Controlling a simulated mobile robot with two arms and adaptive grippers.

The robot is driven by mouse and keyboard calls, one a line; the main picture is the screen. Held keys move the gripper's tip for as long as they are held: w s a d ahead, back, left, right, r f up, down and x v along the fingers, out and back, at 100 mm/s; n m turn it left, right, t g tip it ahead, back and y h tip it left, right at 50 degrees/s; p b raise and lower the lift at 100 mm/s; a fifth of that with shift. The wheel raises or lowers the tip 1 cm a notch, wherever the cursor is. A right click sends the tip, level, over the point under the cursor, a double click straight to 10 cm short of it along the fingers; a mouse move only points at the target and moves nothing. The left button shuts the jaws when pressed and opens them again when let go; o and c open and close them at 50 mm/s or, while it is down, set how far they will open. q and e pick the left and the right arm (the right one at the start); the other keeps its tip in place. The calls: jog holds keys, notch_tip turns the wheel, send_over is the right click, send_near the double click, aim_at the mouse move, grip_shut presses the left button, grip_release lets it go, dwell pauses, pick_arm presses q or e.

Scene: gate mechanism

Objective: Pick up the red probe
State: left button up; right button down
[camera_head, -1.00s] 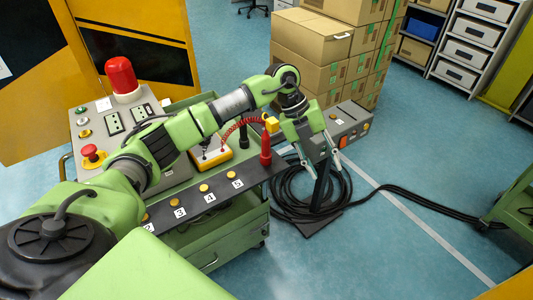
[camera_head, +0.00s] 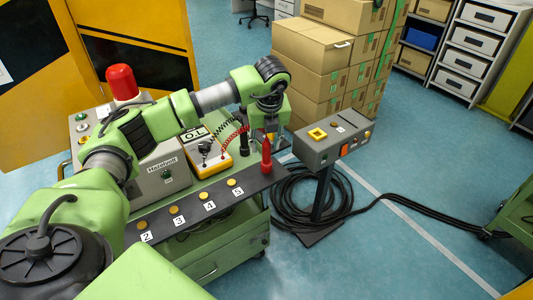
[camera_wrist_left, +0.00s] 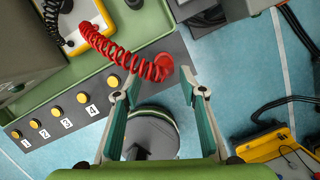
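The red probe (camera_head: 266,157) stands upright at the right end of the dark numbered strip on the green cart. A coiled red cord runs from it to the yellow meter (camera_head: 208,163). In the left wrist view the probe (camera_wrist_left: 164,66) shows from above, just ahead of and between the fingertips. My left gripper (camera_head: 271,135) is just behind the probe in the head view, pointing down, its fingers partly hidden. In the left wrist view the gripper (camera_wrist_left: 160,84) is open, with nothing held between its fingers. My right gripper is not in view.
A black probe (camera_head: 243,145) stands close left of the red one. A grey control box (camera_head: 335,142) on a post stands to the right, with a black cable coil (camera_head: 290,200) around its foot. A red lamp (camera_head: 122,82) rises at the left.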

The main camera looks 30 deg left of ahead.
aim_at(266, 151)
pick_arm(q)
jog(key=x, duration=0.1)
jog(key=p+x, duration=0.1)
jog(key=x, duration=0.3)
jog(key=shift+w+f, duration=0.1)
jog(key=shift+w, duration=0.3)
grip_shut()
